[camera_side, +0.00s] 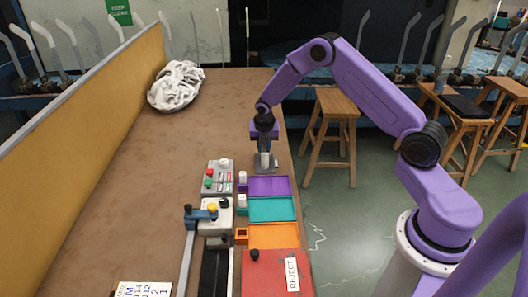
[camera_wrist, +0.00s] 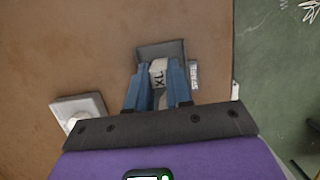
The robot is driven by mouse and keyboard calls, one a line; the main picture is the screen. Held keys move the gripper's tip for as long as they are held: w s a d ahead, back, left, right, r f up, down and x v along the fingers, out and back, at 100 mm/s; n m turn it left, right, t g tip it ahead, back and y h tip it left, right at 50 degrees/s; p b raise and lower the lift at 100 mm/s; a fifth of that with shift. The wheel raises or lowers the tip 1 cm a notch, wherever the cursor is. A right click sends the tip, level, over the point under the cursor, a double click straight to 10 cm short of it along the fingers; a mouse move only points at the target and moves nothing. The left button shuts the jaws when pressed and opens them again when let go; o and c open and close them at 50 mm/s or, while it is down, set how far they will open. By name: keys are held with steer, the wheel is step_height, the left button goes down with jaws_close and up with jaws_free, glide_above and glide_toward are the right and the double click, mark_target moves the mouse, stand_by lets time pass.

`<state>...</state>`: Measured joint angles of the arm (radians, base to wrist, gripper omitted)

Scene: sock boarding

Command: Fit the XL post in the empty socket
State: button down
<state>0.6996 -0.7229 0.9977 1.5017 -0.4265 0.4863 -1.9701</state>
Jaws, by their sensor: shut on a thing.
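The XL post (camera_wrist: 158,74) is pale with a black "XL" on its face. It sits between the two blue fingers of my gripper (camera_wrist: 157,88) in the wrist view, and the fingers are shut on it. A dark grey tray (camera_wrist: 148,52) lies just beyond and below the post; I cannot tell whether they touch. In the side view my gripper (camera_side: 264,158) is low over the far end of the tray row. An orange block (camera_side: 241,235) by the orange tray has no white post on it; its opening is too small to make out.
Purple (camera_side: 268,187), teal (camera_side: 270,208) and orange (camera_side: 272,236) trays line the right table edge. White posts (camera_side: 242,199) stand beside purple and teal. A button panel (camera_side: 218,178), a clamp unit (camera_side: 215,215) and a red reject bin (camera_side: 262,275) are close. A white cloth pile (camera_side: 177,85) lies far back.

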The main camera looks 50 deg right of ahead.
mark_target(264, 147)
steer(key=shift+s, duration=0.15)
steer(key=shift+r, duration=0.5)
step_height(264, 147, up, 2)
steer(key=shift+r, duration=0.2)
steer(key=s+a+r, duration=0.3)
steer(key=s+r, duration=0.6)
steer(key=s, duration=0.5)
steer(key=s+a+f+m+g, duration=0.2)
steer(key=a+m, duration=0.7)
steer(key=a, duration=0.4)
steer(key=s+a+f+m+g, duration=0.2)
steer(key=a+m+g, duration=0.1)
steer(key=a+m, duration=0.8)
steer(key=shift+s+a+f+n, duration=0.1)
steer(key=shift+a+f+n, duration=0.3)
steer(key=shift+f, duration=0.95)
steer(key=shift+s+a+f+n, duration=0.1)
steer(key=shift+a+f+n, duration=0.25)
steer(key=shift+f, duration=1.05)
steer(key=shift+s+a+f+n, duration=0.1)
steer(key=shift+a+f+n, duration=0.3)
steer(key=shift+f, duration=0.95)
